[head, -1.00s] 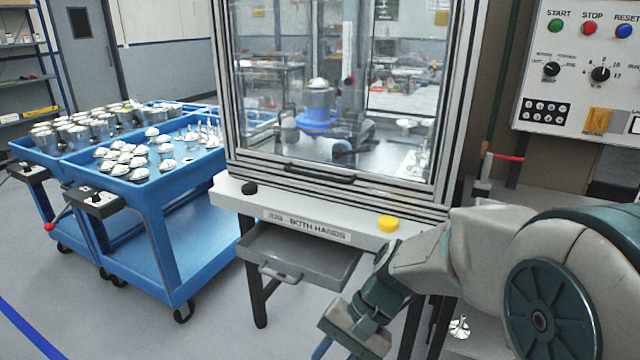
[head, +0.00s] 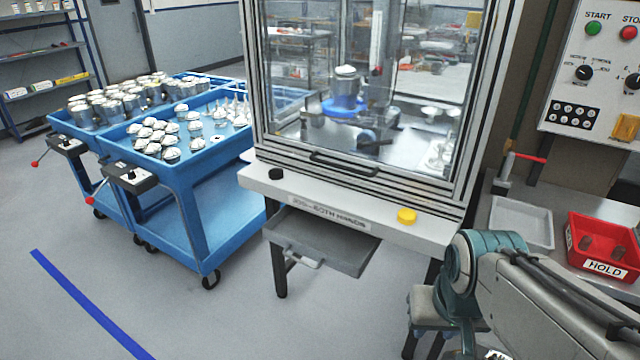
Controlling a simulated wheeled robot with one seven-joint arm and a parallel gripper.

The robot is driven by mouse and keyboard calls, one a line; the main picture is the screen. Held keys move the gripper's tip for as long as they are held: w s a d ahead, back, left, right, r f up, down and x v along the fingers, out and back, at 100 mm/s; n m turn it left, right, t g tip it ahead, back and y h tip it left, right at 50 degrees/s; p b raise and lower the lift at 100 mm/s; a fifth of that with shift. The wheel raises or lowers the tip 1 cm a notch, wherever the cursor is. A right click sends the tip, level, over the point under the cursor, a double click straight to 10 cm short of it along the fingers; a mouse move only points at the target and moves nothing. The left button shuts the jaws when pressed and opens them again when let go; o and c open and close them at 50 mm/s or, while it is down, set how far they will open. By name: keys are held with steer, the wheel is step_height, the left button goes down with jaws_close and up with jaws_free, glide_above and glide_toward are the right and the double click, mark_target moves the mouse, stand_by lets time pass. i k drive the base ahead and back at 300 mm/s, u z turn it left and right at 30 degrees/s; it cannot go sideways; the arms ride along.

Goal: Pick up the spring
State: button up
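I cannot make out a spring for certain in the head view. My gripper (head: 424,346) hangs low at the bottom of the view, beside the teal wrist and below the yellow button. Its two dark fingers seem to stand apart, with nothing visible between them, though their tips are near the frame edge. A red bin (head: 602,262) marked HOLD stands on the bench at the right. It holds dark brown cylindrical parts (head: 586,243) too small to identify. A small shiny part (head: 497,355) is cut off at the bottom edge.
A glass-fronted press cabinet (head: 350,172) stands ahead, with an open grey drawer (head: 322,240) below it. An empty grey tray (head: 522,222) lies left of the red bin. Blue carts (head: 190,175) with metal parts stand at the left. The floor at front left is clear.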

mark_target(586, 245)
steer(key=z, duration=1.25)
steer(key=k, duration=0.65)
steer(key=z, duration=0.4)
steer(key=i, duration=1.75)
steer(key=u, duration=0.3)
